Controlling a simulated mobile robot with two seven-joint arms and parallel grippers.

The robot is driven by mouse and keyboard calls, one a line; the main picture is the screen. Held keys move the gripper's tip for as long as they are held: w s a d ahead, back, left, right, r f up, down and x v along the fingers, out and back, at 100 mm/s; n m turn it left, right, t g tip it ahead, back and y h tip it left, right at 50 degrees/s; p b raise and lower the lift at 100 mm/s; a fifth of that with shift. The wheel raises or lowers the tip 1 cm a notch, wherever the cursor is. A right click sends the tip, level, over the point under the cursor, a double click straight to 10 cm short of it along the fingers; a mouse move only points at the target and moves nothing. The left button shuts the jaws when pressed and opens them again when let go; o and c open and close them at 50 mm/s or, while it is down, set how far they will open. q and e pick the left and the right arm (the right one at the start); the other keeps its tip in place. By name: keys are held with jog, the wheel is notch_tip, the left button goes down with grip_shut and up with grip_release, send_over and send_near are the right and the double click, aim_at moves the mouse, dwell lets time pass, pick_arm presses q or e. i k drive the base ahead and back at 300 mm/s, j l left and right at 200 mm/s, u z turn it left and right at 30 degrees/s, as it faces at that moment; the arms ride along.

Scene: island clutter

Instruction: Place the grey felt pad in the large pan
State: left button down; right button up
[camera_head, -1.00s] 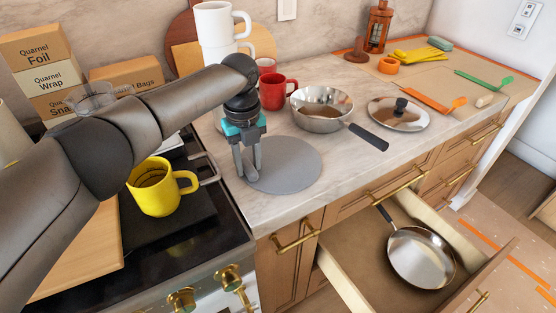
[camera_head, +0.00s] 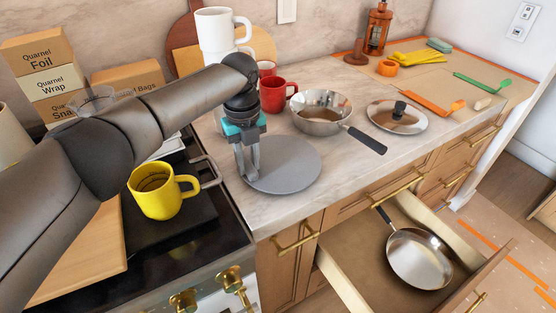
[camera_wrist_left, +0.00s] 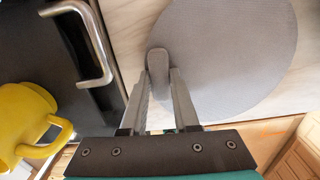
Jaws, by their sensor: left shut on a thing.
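The grey felt pad (camera_head: 286,166) is a round disc lying on the marble counter near its front edge, with a tab on its left side. My left gripper (camera_head: 247,176) points down at that side. In the left wrist view, the fingers (camera_wrist_left: 159,95) are shut on the tab, and the disc of the pad (camera_wrist_left: 215,50) spreads to the right beyond them. A large pan (camera_head: 418,260), shallow and steel with a dark handle, lies in the open drawer below the counter. My right gripper is not in view.
A smaller steel pan (camera_head: 322,113) and a lid (camera_head: 388,116) stand on the counter behind the pad. Red mugs (camera_head: 273,94) are at the back. A yellow mug (camera_head: 156,191) is on the stove at left. The open drawer (camera_head: 345,262) sticks out at lower right.

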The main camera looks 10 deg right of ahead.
aim_at(415, 262)
jog(key=k, duration=1)
